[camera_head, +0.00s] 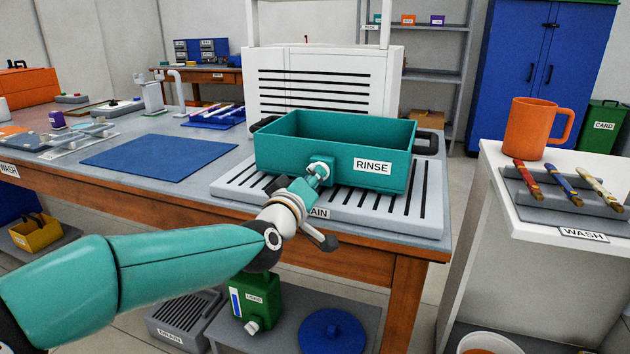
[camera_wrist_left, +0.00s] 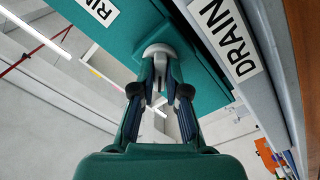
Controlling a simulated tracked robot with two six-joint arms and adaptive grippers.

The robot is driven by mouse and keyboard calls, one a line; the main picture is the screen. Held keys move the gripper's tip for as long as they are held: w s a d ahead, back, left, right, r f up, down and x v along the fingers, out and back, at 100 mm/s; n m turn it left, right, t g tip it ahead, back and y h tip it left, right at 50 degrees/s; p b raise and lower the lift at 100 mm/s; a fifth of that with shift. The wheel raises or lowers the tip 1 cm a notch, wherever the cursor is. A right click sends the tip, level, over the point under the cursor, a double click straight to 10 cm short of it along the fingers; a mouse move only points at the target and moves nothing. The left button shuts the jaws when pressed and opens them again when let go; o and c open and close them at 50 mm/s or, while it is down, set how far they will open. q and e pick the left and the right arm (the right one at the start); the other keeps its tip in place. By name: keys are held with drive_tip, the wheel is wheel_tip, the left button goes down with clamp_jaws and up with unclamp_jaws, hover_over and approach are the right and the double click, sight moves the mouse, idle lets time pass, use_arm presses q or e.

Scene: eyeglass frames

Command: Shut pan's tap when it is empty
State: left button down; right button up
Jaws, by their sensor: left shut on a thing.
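The teal pan labelled RINSE (camera_head: 285,154) sits on the grey slotted drain rack (camera_head: 240,196). I see its inner walls and no water, but I cannot tell whether its floor is dry. Its pale tap (camera_head: 321,165) is on the front wall, left of the label. My left gripper (camera_head: 311,183) is at the tap and partly hides it. In the left wrist view, my left gripper (camera_wrist_left: 160,88) has its fingers closed on the grey tap (camera_wrist_left: 158,52) under the pan's teal wall. My right gripper is not in view.
A blue mat (camera_head: 155,157) lies left of the rack. A white counter (camera_head: 487,165) at the right holds an orange mug (camera_head: 533,128) and several brushes. Below the bench are a green canister (camera_head: 262,297) and a blue round lid (camera_head: 333,331).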

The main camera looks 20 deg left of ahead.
use_arm(q)
drive_tip(key=shift+f, duration=0.1)
drive_tip(key=c, duration=1.2)
unclamp_jaws()
drive_tip(key=shift+s, duration=0.1)
drive_tip(key=shift+s, duration=0.35)
drive_tip(key=s, duration=1.1)
drive_tip(key=shift+a, duration=0.3)
drive_tip(key=shift+a, duration=0.1)
